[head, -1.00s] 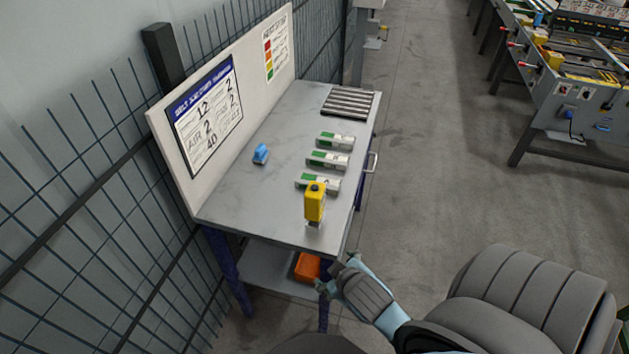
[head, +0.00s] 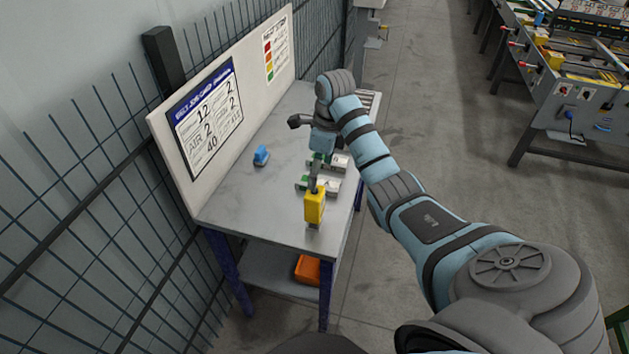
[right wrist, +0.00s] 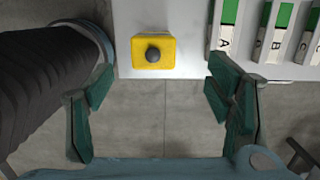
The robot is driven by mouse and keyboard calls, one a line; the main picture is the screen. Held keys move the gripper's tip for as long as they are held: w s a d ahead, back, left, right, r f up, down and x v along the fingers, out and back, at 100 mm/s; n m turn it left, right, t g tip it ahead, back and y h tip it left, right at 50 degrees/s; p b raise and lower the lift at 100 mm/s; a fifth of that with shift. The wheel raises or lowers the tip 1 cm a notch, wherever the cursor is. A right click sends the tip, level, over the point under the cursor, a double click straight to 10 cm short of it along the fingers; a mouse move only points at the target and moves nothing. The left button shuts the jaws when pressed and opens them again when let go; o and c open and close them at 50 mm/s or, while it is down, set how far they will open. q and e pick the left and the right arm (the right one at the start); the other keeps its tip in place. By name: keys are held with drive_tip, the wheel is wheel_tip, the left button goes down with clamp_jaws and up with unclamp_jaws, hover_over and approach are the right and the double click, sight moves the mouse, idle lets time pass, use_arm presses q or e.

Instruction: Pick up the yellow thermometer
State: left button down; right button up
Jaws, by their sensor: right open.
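The yellow thermometer (head: 314,208) stands upright near the front corner of the grey table, with its dark round knob up. In the right wrist view the thermometer (right wrist: 166,43) is seen from above at the table's edge. The thermometer lies ahead of the fingertips, roughly centred. My left gripper is not in view.
Several green-and-white labelled blocks (head: 316,185) lie behind the thermometer, partly hidden by my arm. A blue object (head: 261,155) sits on the table (head: 240,205) by the backboard (head: 250,84). An orange bin (head: 308,269) is on the shelf below. Wire fencing stands left.

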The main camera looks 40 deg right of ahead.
sight(315, 195)
drive_tip(key=f+b, duration=0.9)
drive_tip(key=shift+w+a+f, duration=0.15)
drive_tip(key=shift+a+f, duration=0.05)
drive_tip(key=shift+a, duration=0.2)
drive_tip(key=shift+w+f, duration=0.1)
drive_tip(key=shift+f, duration=0.3)
drive_tip(key=f, duration=0.4)
drive_tip(key=shift+a, duration=0.25)
drive_tip(key=c, duration=1.1)
